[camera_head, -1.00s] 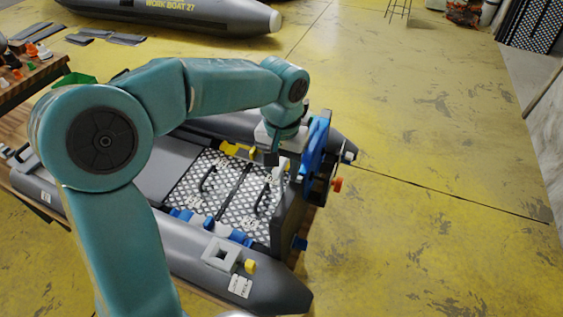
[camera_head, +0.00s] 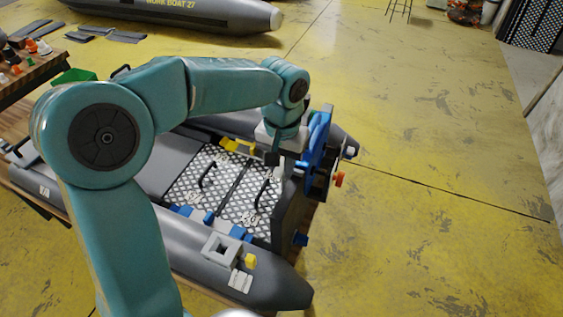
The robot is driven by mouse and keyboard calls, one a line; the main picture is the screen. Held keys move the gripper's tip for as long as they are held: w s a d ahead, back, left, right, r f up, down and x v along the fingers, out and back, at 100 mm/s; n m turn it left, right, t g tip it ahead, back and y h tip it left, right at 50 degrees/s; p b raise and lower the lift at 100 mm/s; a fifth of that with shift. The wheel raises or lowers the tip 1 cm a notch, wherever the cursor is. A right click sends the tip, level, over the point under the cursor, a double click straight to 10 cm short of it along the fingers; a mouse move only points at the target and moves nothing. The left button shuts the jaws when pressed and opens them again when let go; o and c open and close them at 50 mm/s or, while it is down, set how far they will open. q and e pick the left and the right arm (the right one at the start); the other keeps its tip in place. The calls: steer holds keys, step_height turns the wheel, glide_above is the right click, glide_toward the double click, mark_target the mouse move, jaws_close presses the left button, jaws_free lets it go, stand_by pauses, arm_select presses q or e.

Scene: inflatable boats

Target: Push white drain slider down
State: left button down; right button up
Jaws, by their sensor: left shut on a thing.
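The inflatable boat (camera_head: 275,284) lies below me with its stern to the right. My left arm reaches over it from the left. My left gripper (camera_head: 275,168) points down at the inner side of the transom (camera_head: 291,208), beside the blue part (camera_head: 314,142) on the stern. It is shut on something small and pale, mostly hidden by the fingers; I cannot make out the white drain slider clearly. My right gripper is not in view.
Checkered floor panels (camera_head: 235,205) with black handles lie inside the boat. An orange knob (camera_head: 340,180) sticks out at the stern. The yellow floor to the right is clear.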

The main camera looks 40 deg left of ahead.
arm_select(q)
steer(key=shift+w+f+b, duration=0.1)
steer(key=shift+f+b, duration=0.9)
steer(key=shift+f, duration=0.4)
steer(key=c, duration=1.2)
jaws_free()
steer(key=shift+c, duration=0.2)
steer(key=o, duration=0.3)
steer(key=shift+w+f, duration=0.1)
steer(key=shift+w, duration=0.1)
steer(key=shift+s, duration=0.2)
steer(key=shift+r, duration=0.3)
step_height(320, 180, up, 7)
steer(key=p, duration=0.6)
steer(key=shift+f, duration=0.2)
steer(key=shift+f, duration=0.1)
steer(key=shift+s, duration=0.15)
